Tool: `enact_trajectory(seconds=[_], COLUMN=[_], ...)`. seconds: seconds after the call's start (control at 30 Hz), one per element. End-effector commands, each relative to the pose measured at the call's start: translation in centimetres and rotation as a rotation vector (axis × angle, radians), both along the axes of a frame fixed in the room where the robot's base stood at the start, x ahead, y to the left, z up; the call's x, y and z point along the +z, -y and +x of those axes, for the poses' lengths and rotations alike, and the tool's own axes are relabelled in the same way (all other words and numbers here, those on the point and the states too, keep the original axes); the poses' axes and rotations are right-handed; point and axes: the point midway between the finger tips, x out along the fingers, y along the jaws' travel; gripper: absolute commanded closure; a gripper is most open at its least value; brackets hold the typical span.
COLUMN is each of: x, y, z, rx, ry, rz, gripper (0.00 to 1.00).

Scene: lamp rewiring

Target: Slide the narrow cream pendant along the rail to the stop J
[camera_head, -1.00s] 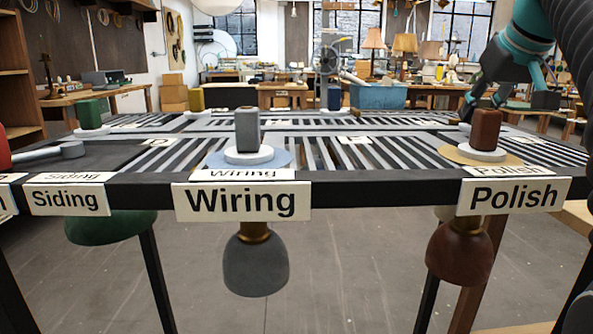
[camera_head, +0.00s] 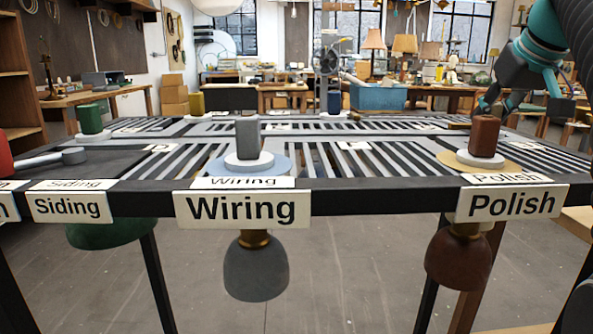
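I cannot make out the narrow cream pendant in this view. The hanging red-brown shade (camera_head: 459,258) and its brown block (camera_head: 484,136) at the Polish sign may hide part of it. My gripper (camera_head: 499,108) is at the right, above the far part of the slotted rail table, behind and right of the brown block. Its fingertips are small and dark, and I cannot tell whether they hold anything. Stop J cannot be picked out. Small letter plates lie on the table, such as one at the middle (camera_head: 352,146), but most are too small to read.
A grey block (camera_head: 248,137) on a white disc stands at the Wiring sign (camera_head: 248,208), its grey shade (camera_head: 255,268) hanging below. A green block (camera_head: 90,119) stands at the left behind the Siding sign (camera_head: 69,207). Yellow and blue blocks stand at the far edge.

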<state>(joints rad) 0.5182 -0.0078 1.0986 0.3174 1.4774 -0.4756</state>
Motion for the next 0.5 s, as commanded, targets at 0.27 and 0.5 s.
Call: enact_trajectory(seconds=[0.27,0.5], x=[0.1,0.1], y=[0.7,1.3], z=[0.0,0.1], rx=[-0.001,-0.001], ry=[0.000,0.000], rz=[0.001,0.001], gripper=[1.00,1.00])
